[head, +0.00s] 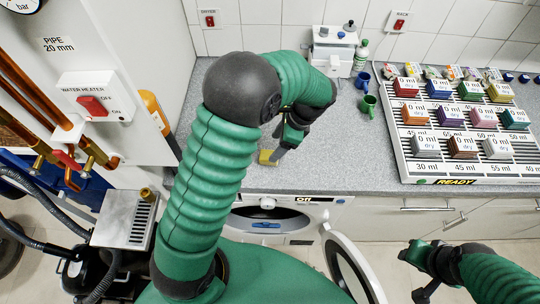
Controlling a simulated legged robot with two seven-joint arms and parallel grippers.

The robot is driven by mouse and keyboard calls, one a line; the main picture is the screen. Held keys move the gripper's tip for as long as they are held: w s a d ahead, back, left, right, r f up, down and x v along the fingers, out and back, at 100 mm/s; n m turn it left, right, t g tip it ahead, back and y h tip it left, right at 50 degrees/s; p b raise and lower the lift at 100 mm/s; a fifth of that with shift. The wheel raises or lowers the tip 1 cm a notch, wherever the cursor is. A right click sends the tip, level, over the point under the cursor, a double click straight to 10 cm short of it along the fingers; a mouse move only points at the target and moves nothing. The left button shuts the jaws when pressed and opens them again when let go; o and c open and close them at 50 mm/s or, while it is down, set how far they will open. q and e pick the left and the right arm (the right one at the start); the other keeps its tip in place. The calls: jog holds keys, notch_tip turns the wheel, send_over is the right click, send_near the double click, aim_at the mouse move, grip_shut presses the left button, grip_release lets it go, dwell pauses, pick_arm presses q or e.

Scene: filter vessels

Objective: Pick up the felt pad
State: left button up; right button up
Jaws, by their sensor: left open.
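A small yellow pad (268,157), which looks like the felt pad, lies on the grey speckled counter (345,150) near its front edge. My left gripper (280,152) reaches down over the counter with its fingertips close to the pad's right side. It is open; whether a finger touches the pad cannot be told. The large green arm hides part of the counter to the left. My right gripper (426,290) hangs at the lower right, away from the counter, and its fingers are too dark and small to read.
A rack (408,172) with several coloured vessels and a READY label fills the counter's right side. Blue (363,80) and green (368,103) mugs stand behind the gripper, near a white appliance (333,52). An open washer door (352,264) sticks out below. The counter between pad and rack is clear.

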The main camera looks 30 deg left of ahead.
aim_at(269, 155)
pick_arm(q)
jog(key=x, duration=0.5)
jog(key=shift+s+d+f, duration=0.1)
jog(key=shift+s+d, duration=0.2)
jog(key=shift+s, duration=0.05)
jog(key=shift+w+f, duration=0.1)
jog(key=shift+w, duration=0.05)
jog(key=c, duration=1.4)
jog(key=shift+r, duration=0.65)
notch_tip(269, 155, up, 2)
jog(key=shift+r, duration=0.1)
jog(key=s+d, duration=0.1)
jog(key=s, duration=0.4)
jog(key=s+d+r+b, duration=0.1)
jog(key=s, duration=0.4)
jog(key=s+d, duration=0.1)
jog(key=s, duration=0.4)
jog(key=shift+s+d+r+b, duration=0.3)
jog(key=shift+d+b, duration=0.05)
jog(key=shift+d, duration=0.05)
